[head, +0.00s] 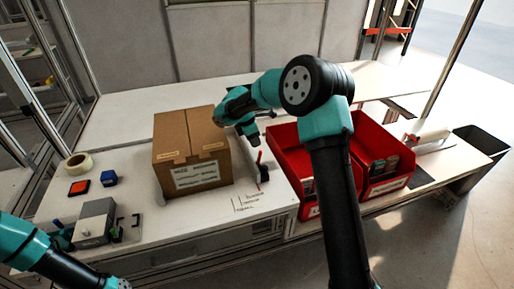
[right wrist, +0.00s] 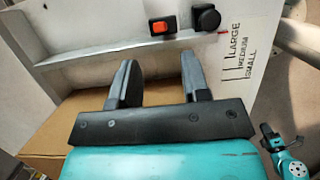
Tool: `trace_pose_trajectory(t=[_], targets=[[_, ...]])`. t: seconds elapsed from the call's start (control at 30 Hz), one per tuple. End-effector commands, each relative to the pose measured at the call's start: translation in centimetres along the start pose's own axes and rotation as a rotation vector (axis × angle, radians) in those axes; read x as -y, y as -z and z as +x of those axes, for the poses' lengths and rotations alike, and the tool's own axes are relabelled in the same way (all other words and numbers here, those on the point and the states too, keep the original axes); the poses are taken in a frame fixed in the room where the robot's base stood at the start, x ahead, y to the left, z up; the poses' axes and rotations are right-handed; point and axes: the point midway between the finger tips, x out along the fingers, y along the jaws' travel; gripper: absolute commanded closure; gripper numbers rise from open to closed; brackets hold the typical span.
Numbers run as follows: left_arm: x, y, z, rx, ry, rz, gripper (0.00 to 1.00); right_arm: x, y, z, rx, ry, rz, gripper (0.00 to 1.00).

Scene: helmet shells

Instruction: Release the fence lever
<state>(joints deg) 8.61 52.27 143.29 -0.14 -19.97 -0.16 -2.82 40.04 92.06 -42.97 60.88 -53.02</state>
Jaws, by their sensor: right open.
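The red fence lever (head: 259,157) stands up beside a black knob (head: 264,173), right of the cardboard box in the head view. In the right wrist view an orange-red piece (right wrist: 163,26) and a round black knob (right wrist: 206,18) sit along a pale rail, beyond the fingertips. My right gripper (head: 246,132) is above and left of the lever in the head view. Its two black fingers (right wrist: 160,68) are apart with nothing between them. My left arm is at the lower left, and its fingers cannot be made out beside the grey device.
A closed cardboard box (head: 190,160) stands left of the lever. Red bins (head: 290,150) are to the right. Size marks (right wrist: 247,52) are printed on the white bench. A grey device (head: 95,222), a tape roll (head: 78,163) and small coloured blocks lie at the left.

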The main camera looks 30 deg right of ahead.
Motion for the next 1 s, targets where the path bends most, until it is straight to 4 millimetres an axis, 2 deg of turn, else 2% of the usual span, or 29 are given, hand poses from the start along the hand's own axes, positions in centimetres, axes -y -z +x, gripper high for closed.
trace_pose_trajectory(t=[0.2,0.43,0.6,1.0], targets=[[0.0,0.0,0.0,0.0,0.0,0.0,1.0,0.0,0.0,-4.4,-0.001,-0.003,0.001,0.57],[0.0,0.0,0.0,0.0,0.0,0.0,1.0,0.0,0.0,-7.9,0.0,-0.001,0.001,0.57],[0.0,0.0,0.0,0.0,0.0,0.0,1.0,0.0,0.0,-8.8,0.0,0.001,0.0,0.57],[0.0,0.0,0.0,0.0,0.0,0.0,1.0,0.0,0.0,-8.9,0.0,0.001,0.0,0.57]])
